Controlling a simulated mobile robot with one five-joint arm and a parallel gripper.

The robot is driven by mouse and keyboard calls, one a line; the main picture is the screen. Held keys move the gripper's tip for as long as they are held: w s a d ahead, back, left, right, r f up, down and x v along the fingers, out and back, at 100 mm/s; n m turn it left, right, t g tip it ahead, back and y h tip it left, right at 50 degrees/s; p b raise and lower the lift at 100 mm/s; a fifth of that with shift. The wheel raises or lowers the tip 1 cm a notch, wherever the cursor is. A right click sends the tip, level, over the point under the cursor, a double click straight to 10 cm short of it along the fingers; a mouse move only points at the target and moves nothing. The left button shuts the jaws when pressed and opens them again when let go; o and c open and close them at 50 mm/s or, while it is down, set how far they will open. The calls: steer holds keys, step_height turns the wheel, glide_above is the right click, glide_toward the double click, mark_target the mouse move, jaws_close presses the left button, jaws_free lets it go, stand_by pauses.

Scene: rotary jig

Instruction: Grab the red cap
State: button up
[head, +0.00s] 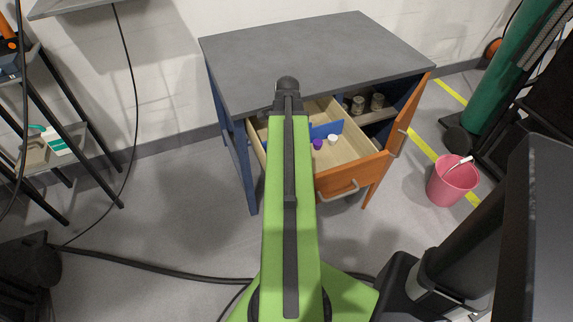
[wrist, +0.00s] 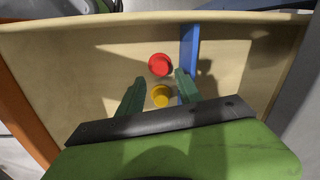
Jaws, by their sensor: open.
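The red cap (wrist: 160,64) lies in the open drawer (wrist: 75,60), near the left face of a blue divider (wrist: 190,42) in the wrist view. My gripper (wrist: 160,77) is open, with its two green fingers spread and its fingertips just short of the red cap. A yellow cap (wrist: 160,96) lies between the fingers, nearer to the palm. The fingers hold nothing that I can see. In the head view my arm hides the red cap and the gripper.
In the head view a purple cap (head: 318,144) and a white cap (head: 333,139) sit in the drawer. The grey cabinet top (head: 320,55) overhangs behind it. An orange door (head: 402,120) stands open at right, near a pink bucket (head: 452,183).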

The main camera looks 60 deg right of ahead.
step_height(320, 180, down, 6)
steer(key=b, duration=0.5)
steer(key=shift+w+r, duration=0.15)
steer(key=shift+r, duration=0.2)
jaws_close()
